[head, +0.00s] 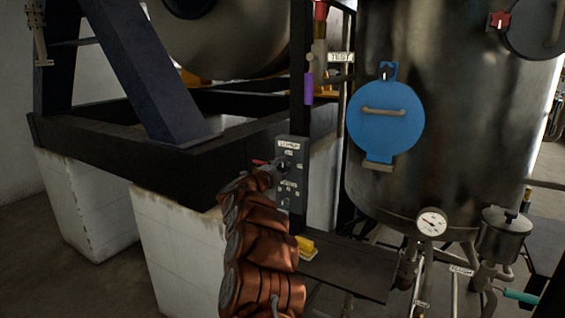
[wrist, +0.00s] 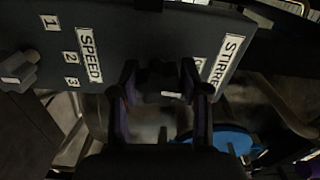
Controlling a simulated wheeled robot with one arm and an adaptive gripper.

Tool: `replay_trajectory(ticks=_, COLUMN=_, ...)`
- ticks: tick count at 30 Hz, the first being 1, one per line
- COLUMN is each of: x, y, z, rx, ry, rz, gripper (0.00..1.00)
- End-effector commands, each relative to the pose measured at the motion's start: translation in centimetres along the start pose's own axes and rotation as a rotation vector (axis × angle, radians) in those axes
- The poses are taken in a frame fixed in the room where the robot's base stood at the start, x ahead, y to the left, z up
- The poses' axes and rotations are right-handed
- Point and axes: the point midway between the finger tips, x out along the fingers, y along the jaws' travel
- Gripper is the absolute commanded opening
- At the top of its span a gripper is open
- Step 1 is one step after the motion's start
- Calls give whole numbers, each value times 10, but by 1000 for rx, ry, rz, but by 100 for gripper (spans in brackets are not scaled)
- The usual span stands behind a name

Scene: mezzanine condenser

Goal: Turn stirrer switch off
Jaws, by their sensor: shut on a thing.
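The grey control panel (head: 292,205) stands on a dark post in the middle of the head view; it also fills the top of the wrist view (wrist: 140,30). My gripper (head: 273,167) is at the upper part of the panel. In the wrist view, my gripper's two dark fingers (wrist: 160,82) sit on either side of the dark stirrer switch (wrist: 162,75) and are shut on it. The stirrer label (wrist: 228,62) is beside it, turned sideways. The fingers and shadow hide much of the switch, and I cannot read its setting.
A speed knob (wrist: 18,72) with marks 1, 2 and 3 is on the same panel. A large steel tank (head: 450,120) with a blue hatch (head: 385,135) stands to the right. A dark frame (head: 130,148) on white blocks is to the left.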

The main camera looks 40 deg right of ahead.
Motion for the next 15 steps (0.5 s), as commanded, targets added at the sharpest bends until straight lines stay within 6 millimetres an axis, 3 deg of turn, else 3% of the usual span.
replay_trajectory(ticks=15, x=0, y=0, z=0, rx=-128, ry=-1, rz=-1, gripper=11)
